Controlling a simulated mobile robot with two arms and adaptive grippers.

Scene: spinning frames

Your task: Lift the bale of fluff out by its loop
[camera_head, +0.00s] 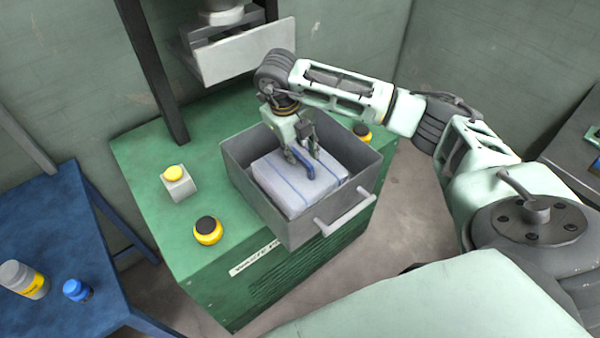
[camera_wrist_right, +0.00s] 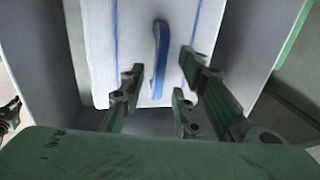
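The bale of fluff (camera_head: 290,193) is a pale block with thin blue straps. It lies in a grey open-topped bin (camera_head: 268,228) with a bar handle at the front. A blue loop (camera_head: 304,168) stands up from the bale's top; it also shows in the wrist view (camera_wrist_right: 160,58). My right gripper (camera_head: 302,150) reaches down into the bin over the bale, close to the loop. In the wrist view its fingers (camera_wrist_right: 160,78) are spread, with the loop between them in the picture and nothing gripped. My left gripper is not in view.
The bin sits on a green machine (camera_head: 150,205) with a yellow button (camera_head: 173,172) and yellow-black knobs (camera_head: 208,230). A grey press plate (camera_head: 245,52) hangs behind the bin. A blue table (camera_head: 45,230) at left holds a bottle (camera_head: 22,279) and a blue-capped jar (camera_head: 77,290).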

